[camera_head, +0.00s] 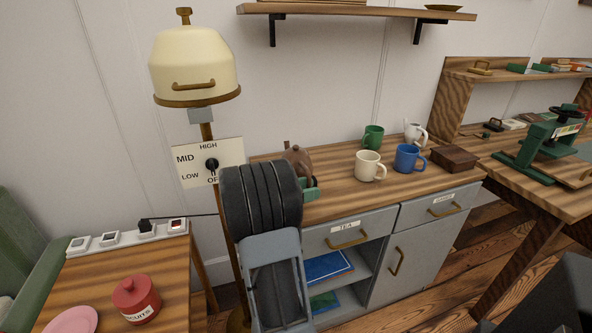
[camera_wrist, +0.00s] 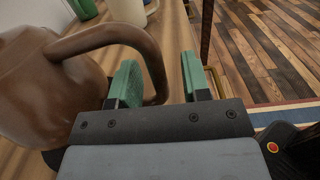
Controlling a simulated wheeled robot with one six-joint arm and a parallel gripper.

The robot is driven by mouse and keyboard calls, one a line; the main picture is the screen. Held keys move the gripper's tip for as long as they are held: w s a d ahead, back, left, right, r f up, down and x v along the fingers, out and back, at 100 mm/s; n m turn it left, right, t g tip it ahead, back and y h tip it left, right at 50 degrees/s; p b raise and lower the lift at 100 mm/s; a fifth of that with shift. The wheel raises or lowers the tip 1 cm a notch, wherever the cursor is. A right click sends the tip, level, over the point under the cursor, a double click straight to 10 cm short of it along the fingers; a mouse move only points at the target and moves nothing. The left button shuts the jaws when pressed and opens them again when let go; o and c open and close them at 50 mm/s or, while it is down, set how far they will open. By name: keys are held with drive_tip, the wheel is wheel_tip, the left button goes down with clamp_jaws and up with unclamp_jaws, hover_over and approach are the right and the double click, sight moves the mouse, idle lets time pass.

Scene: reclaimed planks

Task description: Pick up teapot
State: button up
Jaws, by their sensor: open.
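A brown teapot (camera_head: 298,157) stands on the wooden top of the grey cabinet, mostly hidden behind my arm in the head view. In the wrist view the teapot (camera_wrist: 45,95) fills the left side, and its curved handle (camera_wrist: 148,48) reaches to the right. My gripper (camera_wrist: 160,68) is open, with its two green fingers apart. The outer part of the handle shows between the fingers, beside the left one. I cannot tell whether they touch. In the head view only a bit of my gripper (camera_head: 310,189) shows past the arm.
A green mug (camera_head: 373,137), a cream mug (camera_head: 368,167), a blue mug (camera_head: 408,158), a white vessel (camera_head: 413,134) and a brown box (camera_head: 454,158) stand to the right on the cabinet top (camera_head: 330,202). A lamp-like cream dome (camera_head: 193,65) on a pole stands left. A shelf (camera_head: 350,12) hangs above.

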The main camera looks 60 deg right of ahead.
clamp_jaws()
idle(1.3)
drive_tip(key=shift+r, duration=0.1)
